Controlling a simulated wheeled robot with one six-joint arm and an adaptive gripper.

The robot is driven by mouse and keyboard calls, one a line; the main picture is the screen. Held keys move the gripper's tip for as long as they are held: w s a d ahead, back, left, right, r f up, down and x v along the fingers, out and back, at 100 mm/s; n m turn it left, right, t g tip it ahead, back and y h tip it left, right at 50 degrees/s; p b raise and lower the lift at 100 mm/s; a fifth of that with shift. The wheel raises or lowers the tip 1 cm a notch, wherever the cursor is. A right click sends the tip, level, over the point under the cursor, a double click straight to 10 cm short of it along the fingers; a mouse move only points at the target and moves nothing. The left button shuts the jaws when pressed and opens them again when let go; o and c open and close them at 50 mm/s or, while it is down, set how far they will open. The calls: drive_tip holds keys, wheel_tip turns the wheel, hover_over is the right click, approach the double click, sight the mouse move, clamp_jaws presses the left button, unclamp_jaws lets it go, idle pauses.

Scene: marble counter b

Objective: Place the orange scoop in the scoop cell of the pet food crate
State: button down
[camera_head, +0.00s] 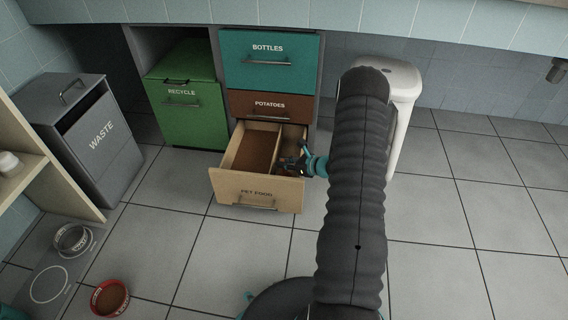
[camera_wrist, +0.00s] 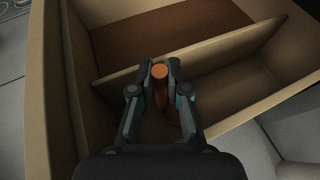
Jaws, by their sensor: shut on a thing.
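The open wooden pet food crate (camera_head: 228,187), labelled PET FOOD, has a divider splitting it into a wide cell with brown food and a narrower cell on the right. My gripper (camera_head: 290,163) is at the narrower cell, partly over or inside it. In the wrist view my gripper (camera_wrist: 160,72) is shut on the orange scoop (camera_wrist: 160,90), whose cylindrical handle stands between the fingertips, close to the crate's divider (camera_wrist: 200,54). The scoop's lower part is partly hidden by the fingers, so I cannot tell whether it touches the cell floor.
A teal BOTTLES drawer (camera_head: 268,72) and a brown POTATOES drawer (camera_head: 262,105) are above the crate. A green RECYCLE bin (camera_head: 182,118) and grey WASTE bin (camera_head: 83,150) stand left. A red food bowl (camera_head: 109,297) and a metal bowl (camera_head: 73,240) sit lower left. Floor in front is clear.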

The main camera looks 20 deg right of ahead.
drive_tip(key=shift+f, duration=0.1)
drive_tip(key=shift+f, duration=0.1)
drive_tip(key=c, duration=1.2)
unclamp_jaws()
drive_tip(key=shift+o, duration=0.2)
